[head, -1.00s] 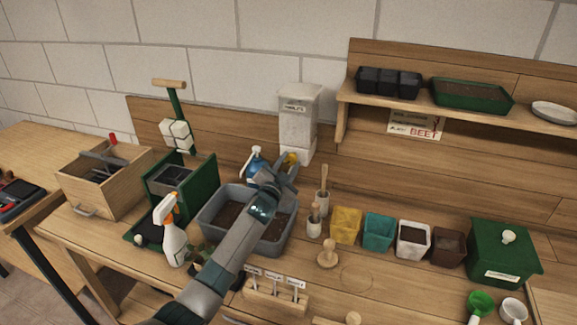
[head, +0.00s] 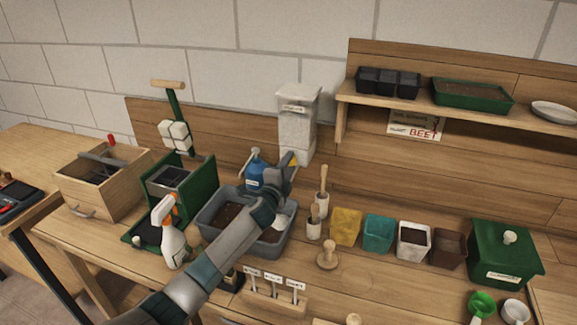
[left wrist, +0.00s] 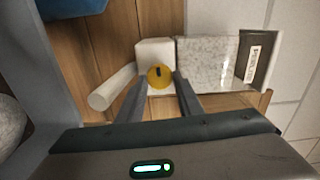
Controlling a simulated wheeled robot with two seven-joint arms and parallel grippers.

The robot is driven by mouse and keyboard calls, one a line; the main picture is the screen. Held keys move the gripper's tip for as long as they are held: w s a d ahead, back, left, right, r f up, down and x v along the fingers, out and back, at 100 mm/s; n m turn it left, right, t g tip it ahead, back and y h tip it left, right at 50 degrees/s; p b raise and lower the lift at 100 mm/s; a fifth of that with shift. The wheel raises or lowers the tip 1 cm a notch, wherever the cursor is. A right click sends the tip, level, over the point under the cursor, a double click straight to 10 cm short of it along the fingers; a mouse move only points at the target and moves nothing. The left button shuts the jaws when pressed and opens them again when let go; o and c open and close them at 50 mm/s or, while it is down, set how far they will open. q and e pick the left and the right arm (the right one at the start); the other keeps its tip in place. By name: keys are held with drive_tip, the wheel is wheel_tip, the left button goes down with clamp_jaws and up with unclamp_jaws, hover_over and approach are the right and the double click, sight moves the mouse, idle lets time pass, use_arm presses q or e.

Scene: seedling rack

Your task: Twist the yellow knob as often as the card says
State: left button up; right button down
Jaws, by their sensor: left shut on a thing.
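The yellow knob (left wrist: 160,76) is round with a dark mark near its upper edge. It sits on the front of the pale base block of a white dispenser (head: 297,120), whose clear bin (left wrist: 215,65) holds speckled grey-white grains. My left gripper (head: 290,163) is at the knob, which is mostly hidden in the head view. In the left wrist view the fingers of my left gripper (left wrist: 160,82) are shut on the knob from both sides. A card (head: 415,125) under the shelf shows red "BEET" lettering; its smaller print is unreadable. My right gripper is out of view.
A blue bottle (head: 255,172) stands just left of my gripper, behind a grey tub (head: 207,207) of soil. A white spray bottle (head: 172,243) stands near my left forearm. Dibbers, small pots and a green box (head: 503,245) line the bench to the right.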

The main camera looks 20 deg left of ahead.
use_arm(q)
drive_tip(key=shift+m, duration=0.4)
drive_tip(key=o, duration=1)
drive_tip(key=shift+d, duration=0.1)
drive_tip(key=shift+s, duration=0.15)
drive_tip(key=s+b, duration=0.1)
drive_tip(key=s, duration=0.4)
drive_tip(key=s+b, duration=0.1)
drive_tip(key=s, duration=0.5)
drive_tip(key=s+b, duration=0.1)
drive_tip(key=s, duration=0.5)
drive_tip(key=shift+a+b, duration=0.3)
